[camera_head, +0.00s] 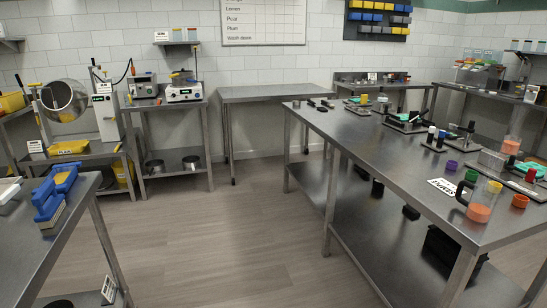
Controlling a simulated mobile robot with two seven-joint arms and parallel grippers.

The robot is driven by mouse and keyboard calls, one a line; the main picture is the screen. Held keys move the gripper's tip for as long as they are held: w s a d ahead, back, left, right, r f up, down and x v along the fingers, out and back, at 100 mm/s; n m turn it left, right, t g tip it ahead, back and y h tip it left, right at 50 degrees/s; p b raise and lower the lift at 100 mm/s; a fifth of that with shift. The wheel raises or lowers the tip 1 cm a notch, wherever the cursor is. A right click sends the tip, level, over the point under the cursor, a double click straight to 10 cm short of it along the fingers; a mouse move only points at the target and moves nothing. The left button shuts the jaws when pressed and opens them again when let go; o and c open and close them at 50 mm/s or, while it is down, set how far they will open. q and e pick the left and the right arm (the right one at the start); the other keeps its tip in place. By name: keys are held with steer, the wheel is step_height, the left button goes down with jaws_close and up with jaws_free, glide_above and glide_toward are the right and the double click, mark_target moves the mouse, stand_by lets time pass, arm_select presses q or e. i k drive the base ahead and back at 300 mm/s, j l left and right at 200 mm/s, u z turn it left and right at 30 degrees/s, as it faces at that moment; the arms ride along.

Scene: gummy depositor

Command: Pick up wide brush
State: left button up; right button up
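On the steel table at the left edge lie two blue brush-like things. The nearer one (46,203) has a blue body with a pale, bristle-like block along its lower side. The farther one (64,178) is also blue and lies just behind it. I cannot tell for sure which of them is the wide brush. Neither of my grippers is in view, and nothing is seen touching the brushes.
The left steel table (75,225) has its right edge close to the brushes. A long steel table (375,140) on the right carries cups, jars and moulds. The floor (215,230) between them is clear. A bare steel table (275,93) stands at the back wall.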

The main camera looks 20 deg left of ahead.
mark_target(48, 214)
steer(key=i+u, duration=0.45)
steer(key=i+l+u, duration=0.2)
steer(key=u, duration=0.25)
steer(key=i+u, duration=0.2)
steer(key=u, duration=0.25)
steer(key=i+u, duration=0.2)
steer(key=u, duration=0.2)
steer(key=i+l+u, duration=0.15)
steer(key=u, duration=0.3)
steer(key=i+l+u, duration=0.15)
steer(key=u, duration=0.3)
steer(key=i+l+u, duration=0.1)
steer(key=l+u, duration=0.3)
steer(key=i+l+u, duration=0.1)
steer(key=u, duration=0.35)
steer(key=l+u, duration=0.45)
